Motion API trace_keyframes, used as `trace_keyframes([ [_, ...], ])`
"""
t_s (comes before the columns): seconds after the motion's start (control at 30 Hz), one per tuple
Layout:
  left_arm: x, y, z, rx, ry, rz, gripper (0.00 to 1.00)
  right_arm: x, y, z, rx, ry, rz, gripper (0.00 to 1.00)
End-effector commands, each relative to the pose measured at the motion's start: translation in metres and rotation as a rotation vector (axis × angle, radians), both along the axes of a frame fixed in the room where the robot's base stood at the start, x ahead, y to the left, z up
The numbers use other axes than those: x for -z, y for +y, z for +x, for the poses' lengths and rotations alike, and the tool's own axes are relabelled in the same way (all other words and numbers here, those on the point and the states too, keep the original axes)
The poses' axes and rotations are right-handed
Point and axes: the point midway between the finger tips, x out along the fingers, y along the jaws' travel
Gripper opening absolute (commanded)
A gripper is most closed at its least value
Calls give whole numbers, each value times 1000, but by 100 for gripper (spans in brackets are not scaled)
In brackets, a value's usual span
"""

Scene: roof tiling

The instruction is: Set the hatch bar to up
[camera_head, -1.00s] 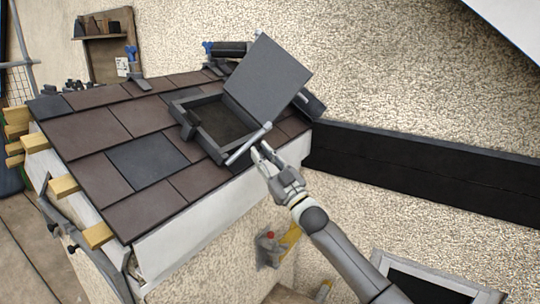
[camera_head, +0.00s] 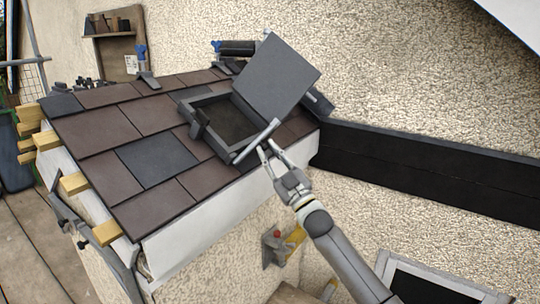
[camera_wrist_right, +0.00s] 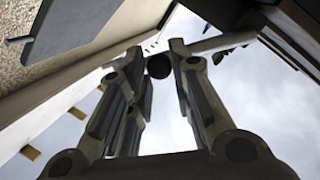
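The hatch (camera_head: 286,75) on the roof has its flat grey lid raised and tilted over a dark square frame (camera_head: 214,142). The hatch bar (camera_head: 255,143) is a light grey rod slanting across the frame's front right corner. My right gripper (camera_head: 268,148) is open at the bar's lower right side, with its fingertips close to it. Contact cannot be told. In the right wrist view the two fingers (camera_wrist_right: 160,95) stand apart, with a dark round end and a pale rod just beyond their tips. My left gripper is not in view.
Brown and dark roof tiles (camera_head: 94,132) surround the hatch. Wooden batten ends (camera_head: 73,183) stick out at the left edge. A black panel (camera_head: 420,170) runs along the rough wall on the right. A shelf (camera_head: 113,48) hangs at the back.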

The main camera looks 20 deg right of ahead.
Motion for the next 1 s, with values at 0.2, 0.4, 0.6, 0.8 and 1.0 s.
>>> trace_keyframes([
  [0.2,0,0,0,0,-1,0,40,0,0,0,-1,0,1,41],
  [0.4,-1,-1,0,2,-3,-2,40,0,0,0,0,2,0,41],
  [0.6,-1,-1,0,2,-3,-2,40,8,-2,-9,0,3,1,41],
  [0.8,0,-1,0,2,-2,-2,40,26,-8,-36,0,7,2,41],
  [1.0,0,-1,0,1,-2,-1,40,46,-16,-67,0,6,1,41],
])
